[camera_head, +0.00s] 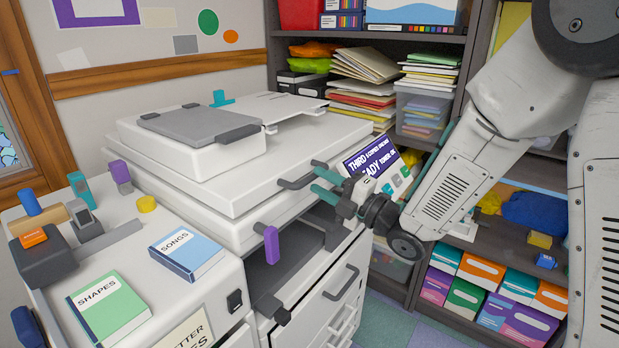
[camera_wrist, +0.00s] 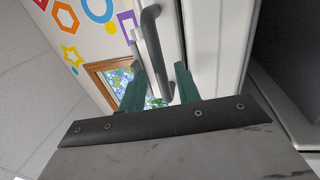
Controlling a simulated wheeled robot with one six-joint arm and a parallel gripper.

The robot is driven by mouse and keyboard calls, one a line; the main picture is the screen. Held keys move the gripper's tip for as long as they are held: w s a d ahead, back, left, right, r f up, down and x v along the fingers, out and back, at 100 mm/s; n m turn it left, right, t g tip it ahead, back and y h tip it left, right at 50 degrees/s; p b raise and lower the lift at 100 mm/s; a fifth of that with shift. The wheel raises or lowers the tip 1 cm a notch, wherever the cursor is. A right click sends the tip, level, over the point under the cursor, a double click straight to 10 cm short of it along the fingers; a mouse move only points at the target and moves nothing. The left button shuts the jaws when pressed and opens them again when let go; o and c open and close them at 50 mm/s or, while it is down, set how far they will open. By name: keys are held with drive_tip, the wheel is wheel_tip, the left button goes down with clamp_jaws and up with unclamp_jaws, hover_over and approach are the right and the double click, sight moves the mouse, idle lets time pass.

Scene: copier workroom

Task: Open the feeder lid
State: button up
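The copier's broad white lid (camera_head: 267,162) lies flat and looks shut, with the raised feeder unit (camera_head: 190,157) on its top. A grey panel (camera_head: 195,123) covers the feeder unit and also looks shut. A dark bar handle (camera_head: 295,183) sticks out from the lid's front edge. My gripper (camera_head: 322,182) is at the right end of this handle, its teal fingers pointing at the copier. In the wrist view my gripper (camera_wrist: 159,88) is open, and the dark handle (camera_wrist: 152,45) shows between its fingers with gaps on both sides. I see no finger contact with it.
A tilted control panel (camera_head: 385,172) stands close beside my gripper. A purple-tipped lever (camera_head: 271,244) sticks out below the lid. A counter with books (camera_head: 187,254) is at the left. Filled shelves (camera_head: 480,255) stand behind my arm. Wall space above the lid is clear.

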sight(311, 177)
drive_tip(key=shift+x, duration=1.75)
